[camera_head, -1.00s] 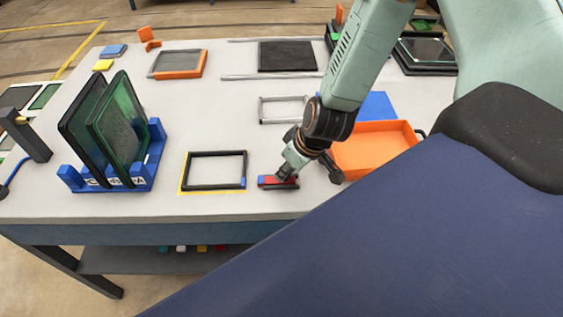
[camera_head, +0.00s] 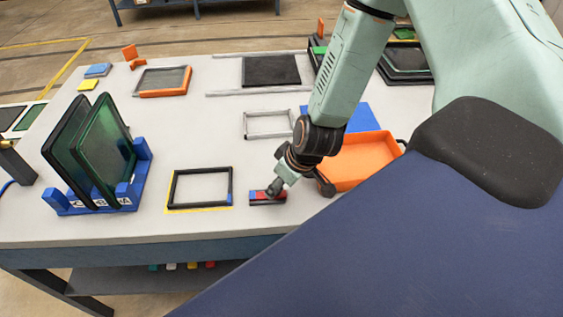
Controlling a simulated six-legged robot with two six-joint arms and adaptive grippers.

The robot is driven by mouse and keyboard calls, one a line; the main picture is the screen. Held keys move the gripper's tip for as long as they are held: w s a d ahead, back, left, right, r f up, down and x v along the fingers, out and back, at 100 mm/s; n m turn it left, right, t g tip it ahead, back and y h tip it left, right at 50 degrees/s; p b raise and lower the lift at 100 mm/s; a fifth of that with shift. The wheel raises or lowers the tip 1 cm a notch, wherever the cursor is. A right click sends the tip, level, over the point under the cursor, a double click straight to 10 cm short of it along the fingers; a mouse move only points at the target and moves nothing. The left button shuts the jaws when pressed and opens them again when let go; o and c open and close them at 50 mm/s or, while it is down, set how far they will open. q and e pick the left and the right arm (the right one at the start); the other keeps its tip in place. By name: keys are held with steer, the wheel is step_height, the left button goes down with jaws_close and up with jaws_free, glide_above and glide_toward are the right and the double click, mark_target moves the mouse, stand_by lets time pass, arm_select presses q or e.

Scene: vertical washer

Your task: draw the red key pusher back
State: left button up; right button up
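The red key pusher (camera_head: 261,195) is a small red block with a blue end on a dark base, lying near the front edge of the table. My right gripper (camera_head: 273,189) comes down from the upper right, with its tip at the right part of the pusher. The tip is small and overlaps the pusher, so I cannot tell whether its fingers are open or shut on it. A black rectangular frame (camera_head: 201,170) with a blue corner lies on a yellow-edged mat just left of the pusher. My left gripper is not in view.
An orange tray (camera_head: 352,162) and a blue panel (camera_head: 362,117) lie right of my wrist. A blue rack (camera_head: 145,165) holds dark green panels at left. A grey frame (camera_head: 268,135) lies behind the pusher. The table's front edge is close.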

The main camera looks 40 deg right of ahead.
steer(key=shift+a+r, duration=0.1)
steer(key=shift+v, duration=1.25)
steer(key=v, duration=0.9)
steer(key=shift+s, duration=0.2)
steer(key=shift+r, duration=0.1)
